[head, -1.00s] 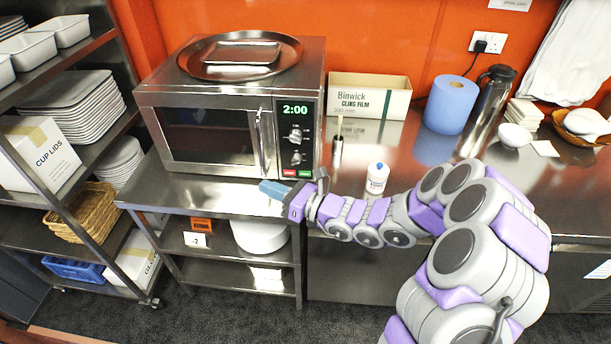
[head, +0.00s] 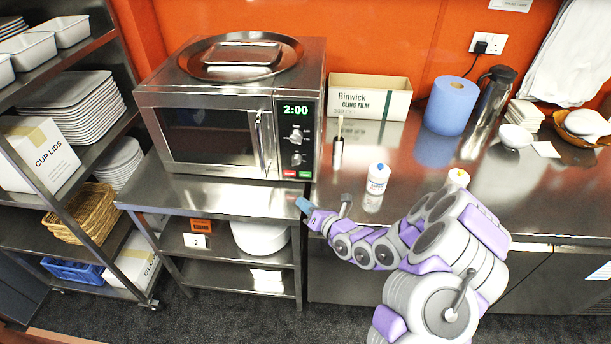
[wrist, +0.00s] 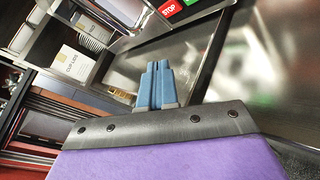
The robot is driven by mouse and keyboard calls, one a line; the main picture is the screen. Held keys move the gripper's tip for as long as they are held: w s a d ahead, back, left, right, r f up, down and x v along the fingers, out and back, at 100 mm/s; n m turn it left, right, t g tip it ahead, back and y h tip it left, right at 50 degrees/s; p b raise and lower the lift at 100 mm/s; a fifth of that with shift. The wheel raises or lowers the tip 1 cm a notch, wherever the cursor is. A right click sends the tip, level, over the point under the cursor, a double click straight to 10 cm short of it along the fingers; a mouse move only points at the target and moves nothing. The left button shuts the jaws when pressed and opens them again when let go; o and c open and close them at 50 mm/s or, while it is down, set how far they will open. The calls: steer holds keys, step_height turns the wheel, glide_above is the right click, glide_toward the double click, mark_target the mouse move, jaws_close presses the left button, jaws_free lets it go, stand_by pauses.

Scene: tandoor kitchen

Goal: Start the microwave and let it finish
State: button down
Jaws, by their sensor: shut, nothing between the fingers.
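The microwave (head: 208,132) stands on the steel bench at the left, its door shut. Its display (head: 295,110) reads 2:00 in green. Two knobs sit below the display. Under them are a red stop button (head: 289,174) and a green button (head: 305,174). In the wrist view the red STOP button (wrist: 168,9) and part of the green button (wrist: 190,2) show at the top edge. My gripper (head: 301,203) is below and in front of these buttons, apart from them. Its blue fingers (wrist: 156,80) are together and empty.
A round steel tray (head: 195,62) lies on top of the microwave. A white bottle (head: 377,180), a cling film box (head: 368,98) and a blue paper roll (head: 451,106) stand on the counter to the right. A rack (head: 88,150) stands at the left.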

mark_target(305, 174)
steer(key=w, duration=0.8)
steer(key=shift+w+b, duration=0.15)
steer(key=shift+b, duration=0.15)
steer(key=shift+w, duration=0.1)
stand_by(1.7)
steer(key=shift+w+r, duration=0.1)
steer(key=shift+w, duration=0.15)
